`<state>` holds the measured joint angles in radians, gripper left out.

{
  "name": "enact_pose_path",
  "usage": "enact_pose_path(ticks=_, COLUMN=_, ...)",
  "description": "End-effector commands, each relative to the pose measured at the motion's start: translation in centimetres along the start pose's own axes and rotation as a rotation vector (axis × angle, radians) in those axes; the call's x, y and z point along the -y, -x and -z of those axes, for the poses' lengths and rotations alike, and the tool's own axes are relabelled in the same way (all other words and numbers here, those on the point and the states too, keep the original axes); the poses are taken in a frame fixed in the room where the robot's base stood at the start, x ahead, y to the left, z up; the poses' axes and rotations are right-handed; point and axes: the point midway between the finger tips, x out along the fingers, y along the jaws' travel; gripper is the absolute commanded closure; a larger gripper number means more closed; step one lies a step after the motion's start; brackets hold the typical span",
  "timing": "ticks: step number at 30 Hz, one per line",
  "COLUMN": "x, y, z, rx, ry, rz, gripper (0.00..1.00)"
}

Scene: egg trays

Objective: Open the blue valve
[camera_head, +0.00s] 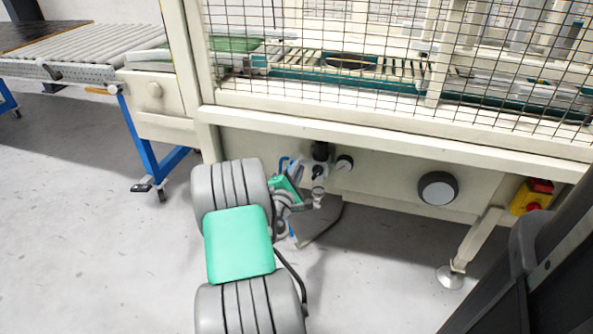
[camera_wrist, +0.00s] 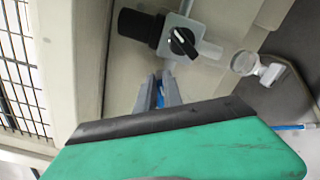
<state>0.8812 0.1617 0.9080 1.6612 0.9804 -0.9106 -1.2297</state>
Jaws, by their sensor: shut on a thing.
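The blue valve shows in the wrist view as a narrow blue piece (camera_wrist: 160,96) between the two grey fingers of my gripper (camera_wrist: 166,88). My gripper is shut on it, and the fingers hide most of it. In the head view a small blue part (camera_head: 284,163) shows at the left of the air unit (camera_head: 318,168), just beyond my green wrist cover. My fingers are hard to make out there. The unit carries a black rotary knob (camera_wrist: 183,42) with a white mark and a black cylinder (camera_wrist: 140,26).
A red and yellow switch (camera_head: 532,196) is at the far right. Wire mesh (camera_head: 400,60) rises above the cream frame. A roller conveyor (camera_head: 80,50) stands left. Floor is clear front left.

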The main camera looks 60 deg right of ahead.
Motion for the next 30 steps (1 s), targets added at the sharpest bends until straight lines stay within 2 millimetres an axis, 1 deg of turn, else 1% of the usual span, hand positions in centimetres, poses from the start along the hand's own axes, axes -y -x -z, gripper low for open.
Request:
enact_pose_path(ticks=1, x=1.07, y=0.41, z=0.87, rx=-0.017, ry=-0.042, rz=0.012, gripper=1.0)
enact_pose_path(ticks=9, x=1.45, y=0.42, z=1.05, rx=-0.018, ry=-0.281, rz=0.011, gripper=1.0)
enact_pose_path(ticks=15, x=1.55, y=0.44, z=1.19, rx=-0.019, ry=-0.413, rz=0.011, gripper=1.0)
enact_pose_path(ticks=21, x=1.5, y=0.44, z=1.29, rx=-0.02, ry=-0.498, rz=0.01, gripper=1.0)
enact_pose_path(ticks=30, x=1.35, y=0.42, z=1.33, rx=-0.022, ry=-0.54, rz=0.008, gripper=1.0)
